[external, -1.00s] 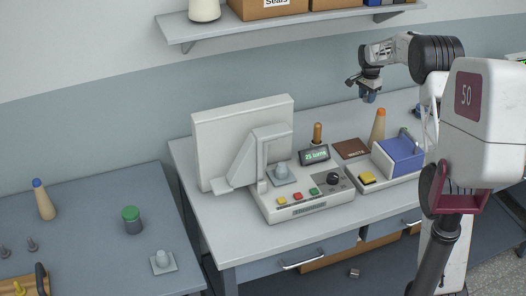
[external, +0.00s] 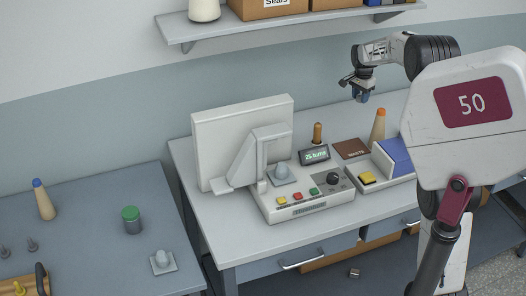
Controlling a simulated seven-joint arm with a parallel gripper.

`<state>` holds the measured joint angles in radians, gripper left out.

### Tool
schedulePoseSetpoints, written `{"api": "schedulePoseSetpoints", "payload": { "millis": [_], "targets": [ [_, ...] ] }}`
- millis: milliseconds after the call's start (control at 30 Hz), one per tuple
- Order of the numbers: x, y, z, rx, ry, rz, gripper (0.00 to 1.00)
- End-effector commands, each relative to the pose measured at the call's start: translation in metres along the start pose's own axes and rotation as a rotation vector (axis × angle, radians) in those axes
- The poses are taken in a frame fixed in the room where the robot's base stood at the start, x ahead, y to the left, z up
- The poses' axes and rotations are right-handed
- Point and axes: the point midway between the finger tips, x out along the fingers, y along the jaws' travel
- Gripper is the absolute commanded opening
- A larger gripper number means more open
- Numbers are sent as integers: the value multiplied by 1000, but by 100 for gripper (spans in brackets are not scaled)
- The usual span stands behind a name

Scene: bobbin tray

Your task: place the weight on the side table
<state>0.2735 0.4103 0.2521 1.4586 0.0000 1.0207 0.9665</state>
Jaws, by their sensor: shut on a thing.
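My gripper (external: 361,96) is in the air above the back of the main bench, behind the orange-topped cone, pointing down. It is shut on a small dark bluish thing that hardly shows between the fingers; I cannot tell from this view whether it is the weight. The side table (external: 90,205) is the blue-grey table at the left, well away from my gripper. On it stand a green-topped cylinder (external: 132,221), a cone with a blue tip (external: 43,200) and a grey knob on a square plate (external: 162,262).
The main bench (external: 245,240) holds a control box (external: 303,202) with buttons, a large pale panel (external: 225,140), an orange-topped cone (external: 377,127) and a blue box (external: 393,156). A small metal block (external: 354,273) lies below the bench. The side table's middle back is clear.

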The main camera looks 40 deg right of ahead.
Motion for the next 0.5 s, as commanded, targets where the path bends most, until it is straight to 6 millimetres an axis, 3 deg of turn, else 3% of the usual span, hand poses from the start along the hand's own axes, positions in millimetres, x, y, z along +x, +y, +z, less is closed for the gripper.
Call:
{"api": "schedulePoseSetpoints", "payload": {
  "millis": [267, 500],
  "targets": [
    [-1, -42, 61, -112, 0, 0, 7],
    [-2, -79, 127, -229, 0, 0, 7]
  ]
}}
